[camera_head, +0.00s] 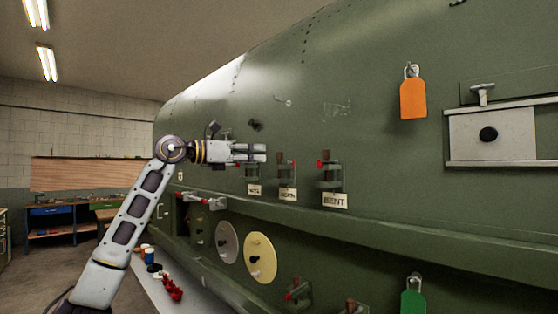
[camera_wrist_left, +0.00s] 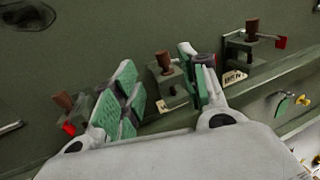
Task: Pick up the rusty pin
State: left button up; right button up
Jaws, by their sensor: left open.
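Several brackets on the green fuselage side hold brown, rust-coloured pins. In the head view, pins stand upright in the middle bracket (camera_head: 286,168) and the bracket above the BENT label (camera_head: 335,200). The leftmost bracket (camera_head: 252,172) is partly covered by my left gripper (camera_head: 262,152). Its small label is hard to read, so I cannot tell which pin is the rusty one. In the wrist view, my left gripper (camera_wrist_left: 158,62) is open with green pads, and a brown pin (camera_wrist_left: 163,62) shows between its fingers. Other pins (camera_wrist_left: 252,30) stand left and right. My right gripper is not visible.
A long ledge (camera_head: 400,225) runs below the brackets. Orange (camera_head: 412,100) and green (camera_head: 413,302) tags hang at right. Pale discs (camera_head: 260,258) sit below the ledge. A low bench with red items (camera_head: 172,290) is beside my arm. A workbench (camera_head: 60,212) stands far left.

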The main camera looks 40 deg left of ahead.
aim_at(279, 168)
pick_arm(q)
jog(key=shift+p+x, duration=0.35)
jog(key=shift+x, duration=0.75)
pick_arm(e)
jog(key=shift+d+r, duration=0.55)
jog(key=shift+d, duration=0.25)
pick_arm(q)
jog(key=p+x, duration=0.2)
jog(key=x, duration=0.2)
jog(key=shift+w+d+f+p, duration=0.2)
jog(key=shift+w+d+p, duration=0.1)
jog(key=shift+w, duration=0.2)
jog(key=shift+f, duration=0.1)
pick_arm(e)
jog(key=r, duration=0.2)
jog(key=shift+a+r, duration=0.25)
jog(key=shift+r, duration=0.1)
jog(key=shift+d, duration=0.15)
